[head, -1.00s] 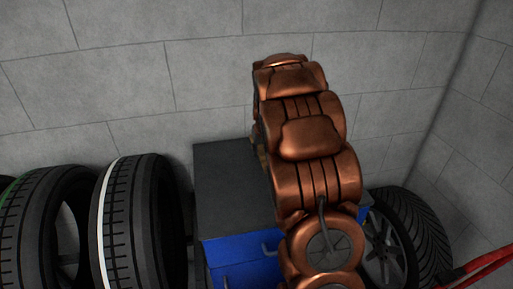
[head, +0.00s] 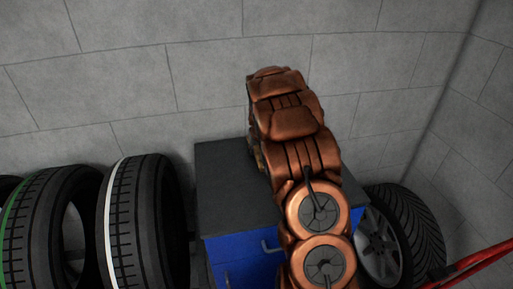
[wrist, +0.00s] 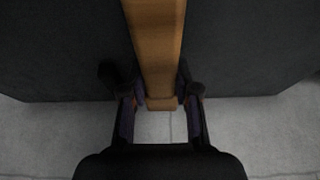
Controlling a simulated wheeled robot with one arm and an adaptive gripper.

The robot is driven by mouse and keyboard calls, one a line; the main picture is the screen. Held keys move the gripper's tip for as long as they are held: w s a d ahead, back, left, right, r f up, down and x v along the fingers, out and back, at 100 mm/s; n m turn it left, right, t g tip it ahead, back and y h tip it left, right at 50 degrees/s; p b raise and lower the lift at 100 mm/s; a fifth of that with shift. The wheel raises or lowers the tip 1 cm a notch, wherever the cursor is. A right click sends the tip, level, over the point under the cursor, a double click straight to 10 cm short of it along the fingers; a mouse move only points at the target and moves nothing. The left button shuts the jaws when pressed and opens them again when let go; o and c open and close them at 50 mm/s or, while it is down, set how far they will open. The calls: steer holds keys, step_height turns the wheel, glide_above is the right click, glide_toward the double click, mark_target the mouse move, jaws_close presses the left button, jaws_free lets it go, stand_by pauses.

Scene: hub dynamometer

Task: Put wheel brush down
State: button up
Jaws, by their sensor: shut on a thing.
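The wheel brush shows in the wrist view as a tan wooden handle (wrist: 158,50) running from the top edge down between my fingers. Its far end is out of the frame, and I see no bristles. My gripper (wrist: 155,100) is shut on this handle, with one dark finger on each side. The dark top of the cabinet (wrist: 60,55) lies beneath the brush; I cannot tell whether the brush touches it. In the head view my copper arm reaches over the blue cabinet with a dark top (head: 225,185) and hides the gripper and brush.
Tyres stand left of the cabinet, one with a white stripe (head: 145,225) and one with a green stripe (head: 45,230). A wheel with a rim (head: 400,235) stands at its right. A red bar (head: 480,262) is at lower right. The left part of the cabinet top looks clear.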

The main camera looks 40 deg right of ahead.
steer(key=shift+f, duration=0.15)
steer(key=o, duration=1)
steer(key=b+v, duration=0.4)
steer(key=v, duration=0.8)
steer(key=shift+b, duration=0.3)
steer(key=s+a+r+n+g+y, duration=0.2)
steer(key=s+a, duration=1.4)
steer(key=a, duration=0.3)
steer(key=s+a+f+n+g, duration=0.1)
steer(key=s+a, duration=0.2)
steer(key=s, duration=0.5)
steer(key=s+a+f+g, duration=0.1)
steer(key=s+a, duration=0.3)
steer(key=s, duration=0.3)
steer(key=s+a+f+n+g, duration=0.1)
steer(key=s+a, duration=0.2)
steer(key=s, duration=0.5)
steer(key=shift+s+a+f+n+g, duration=0.2)
steer(key=shift+s+f+n+g, duration=0.1)
steer(key=shift+s+g, duration=0.1)
